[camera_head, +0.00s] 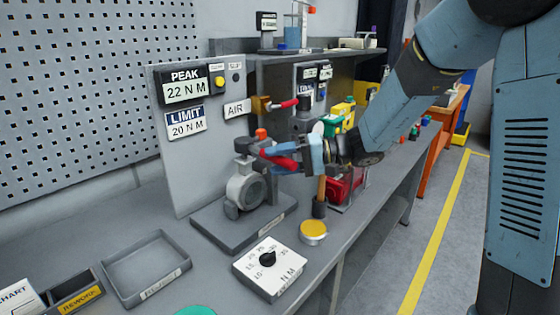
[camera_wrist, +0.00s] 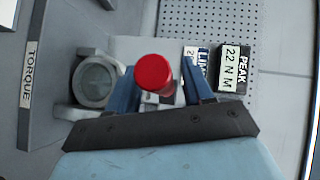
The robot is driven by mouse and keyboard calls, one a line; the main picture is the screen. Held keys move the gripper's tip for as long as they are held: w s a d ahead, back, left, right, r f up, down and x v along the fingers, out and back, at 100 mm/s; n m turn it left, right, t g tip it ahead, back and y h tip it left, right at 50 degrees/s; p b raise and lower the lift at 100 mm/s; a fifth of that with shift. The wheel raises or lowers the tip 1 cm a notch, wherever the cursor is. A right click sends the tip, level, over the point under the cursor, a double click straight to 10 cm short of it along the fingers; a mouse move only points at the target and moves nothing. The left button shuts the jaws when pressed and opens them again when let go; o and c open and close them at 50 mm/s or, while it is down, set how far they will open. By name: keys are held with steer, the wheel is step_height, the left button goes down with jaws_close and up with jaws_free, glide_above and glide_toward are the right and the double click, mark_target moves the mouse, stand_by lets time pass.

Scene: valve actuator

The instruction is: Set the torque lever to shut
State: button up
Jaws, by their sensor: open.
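The torque rig is a grey round valve body (camera_head: 244,190) on a dark base plate (camera_head: 240,232); it also shows in the wrist view (camera_wrist: 95,80), beside a TORQUE label (camera_wrist: 28,72). A lever with a red grip (camera_head: 288,163) sticks out from its upper part towards me. In the wrist view the round end of the red grip (camera_wrist: 153,73) faces the camera, between the blue fingers. My gripper (camera_head: 264,153) is open around the red grip, with a gap on the right side in the wrist view. The lever's pivot is mostly hidden behind the grip and fingers.
A panel carries PEAK (camera_head: 186,88) and LIMIT (camera_head: 186,123) displays. A brass AIR valve (camera_head: 262,105) with a red handle sits just above my gripper. A white dial box (camera_head: 270,268), yellow-topped round container (camera_head: 313,231) and grey tray (camera_head: 146,268) stand in front on the bench.

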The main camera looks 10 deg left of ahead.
steer(key=shift+c, duration=0.2)
jaws_close()
steer(key=shift+f, duration=0.1)
